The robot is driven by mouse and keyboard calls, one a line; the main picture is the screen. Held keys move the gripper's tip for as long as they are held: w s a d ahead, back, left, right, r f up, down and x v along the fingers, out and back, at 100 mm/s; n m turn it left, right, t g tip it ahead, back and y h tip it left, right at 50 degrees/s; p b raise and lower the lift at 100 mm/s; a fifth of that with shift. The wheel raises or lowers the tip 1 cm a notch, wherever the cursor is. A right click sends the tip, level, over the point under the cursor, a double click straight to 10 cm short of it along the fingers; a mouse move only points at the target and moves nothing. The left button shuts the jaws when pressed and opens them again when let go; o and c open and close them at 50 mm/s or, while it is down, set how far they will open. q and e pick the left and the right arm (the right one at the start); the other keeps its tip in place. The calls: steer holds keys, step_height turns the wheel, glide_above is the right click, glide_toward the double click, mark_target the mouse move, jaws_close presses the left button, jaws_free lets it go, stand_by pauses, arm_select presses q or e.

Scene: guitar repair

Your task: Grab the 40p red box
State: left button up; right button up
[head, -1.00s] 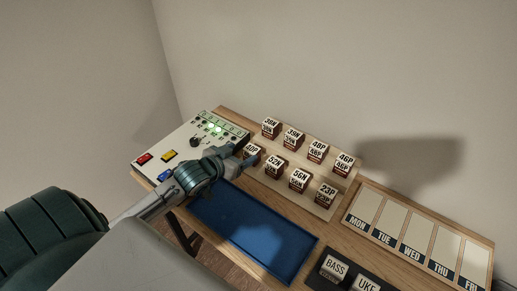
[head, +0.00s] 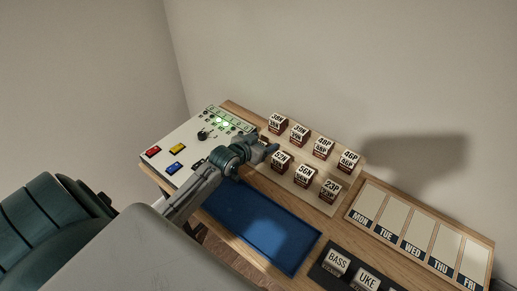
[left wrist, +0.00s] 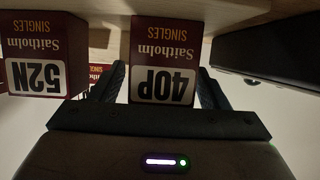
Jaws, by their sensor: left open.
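The 40P box (left wrist: 166,55) is dark red with a white label and shows upside down in the left wrist view. It stands between the two fingers of my left gripper (head: 270,149), which is open around it; contact cannot be told. In the head view the gripper and wrist hide this box at the left end of the front row. The 52N box (head: 281,162) stands just right of the gripper there, and it also shows in the left wrist view (left wrist: 40,55). My right gripper is not in view.
More boxes, such as 56N (head: 304,176) and 23P (head: 330,190), stand on the stepped wooden rack (head: 318,206). A white control panel (head: 188,147) is to the left. A blue tray (head: 265,228) lies in front. The weekday holder (head: 413,240) is at right.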

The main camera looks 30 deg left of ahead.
arm_select(q)
steer(key=c, duration=1.1)
steer(key=shift+r, duration=0.1)
steer(key=shift+c, duration=0.2)
